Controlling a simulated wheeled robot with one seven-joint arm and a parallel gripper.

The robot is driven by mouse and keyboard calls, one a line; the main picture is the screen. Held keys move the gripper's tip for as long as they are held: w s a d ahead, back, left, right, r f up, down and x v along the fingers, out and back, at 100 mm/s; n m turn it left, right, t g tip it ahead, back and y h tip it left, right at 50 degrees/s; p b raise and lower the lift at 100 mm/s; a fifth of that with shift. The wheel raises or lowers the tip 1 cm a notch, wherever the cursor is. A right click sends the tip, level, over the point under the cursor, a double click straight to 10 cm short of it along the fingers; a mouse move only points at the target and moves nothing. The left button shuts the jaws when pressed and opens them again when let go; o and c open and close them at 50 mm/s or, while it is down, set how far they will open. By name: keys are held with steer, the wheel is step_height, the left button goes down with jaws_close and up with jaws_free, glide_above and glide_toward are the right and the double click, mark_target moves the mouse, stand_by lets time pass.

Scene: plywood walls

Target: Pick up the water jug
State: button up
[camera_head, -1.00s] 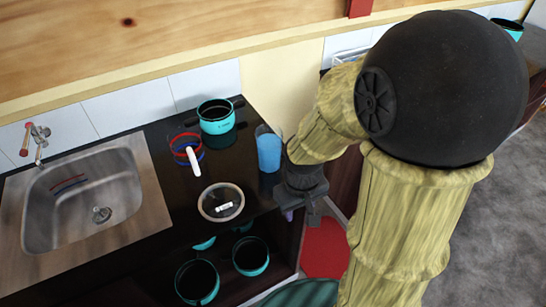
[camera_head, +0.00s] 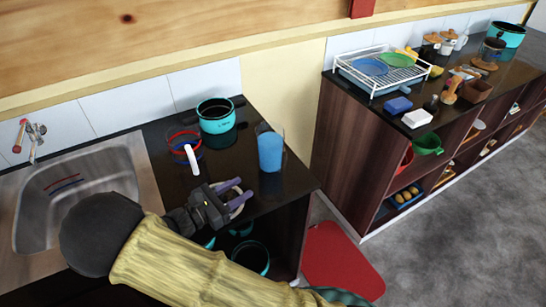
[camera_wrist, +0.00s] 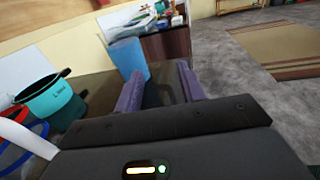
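A blue jug-like vessel (camera_head: 270,152) with a clear upper rim stands upright near the counter's right end. It also shows in the wrist view (camera_wrist: 128,58), just beyond my fingers and left of centre. A see-through vessel with red and blue rings and a white handle (camera_head: 191,160) stands farther left; I cannot tell for sure which of the two is the water jug. My gripper (camera_head: 241,190) is open, its purple fingers (camera_wrist: 160,88) apart with nothing between them. It is over the counter, in front of and left of the blue vessel, not touching it.
A teal pot (camera_head: 217,117) stands behind on the counter (camera_head: 292,188). A sink (camera_head: 75,185) is at left. A dish rack (camera_head: 385,70) stands on the right-hand shelf unit. A red stool-like thing (camera_head: 340,262) is on the floor.

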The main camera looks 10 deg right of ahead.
steer(key=shift+a+r, duration=0.1)
steer(key=shift+a, duration=0.15)
steer(key=p, duration=0.2)
glide_above(284, 173)
steer(key=v, duration=0.6)
steer(key=shift+w+d, duration=0.1)
steer(key=shift+w, duration=0.05)
steer(key=shift+w+d, duration=0.25)
steer(key=shift+d, duration=0.2)
steer(key=shift+w+p+x, duration=0.25)
steer(key=shift+p+x, duration=0.85)
steer(key=shift+x, duration=1.55)
steer(key=shift+s+a, duration=0.1)
steer(key=shift+a, duration=0.05)
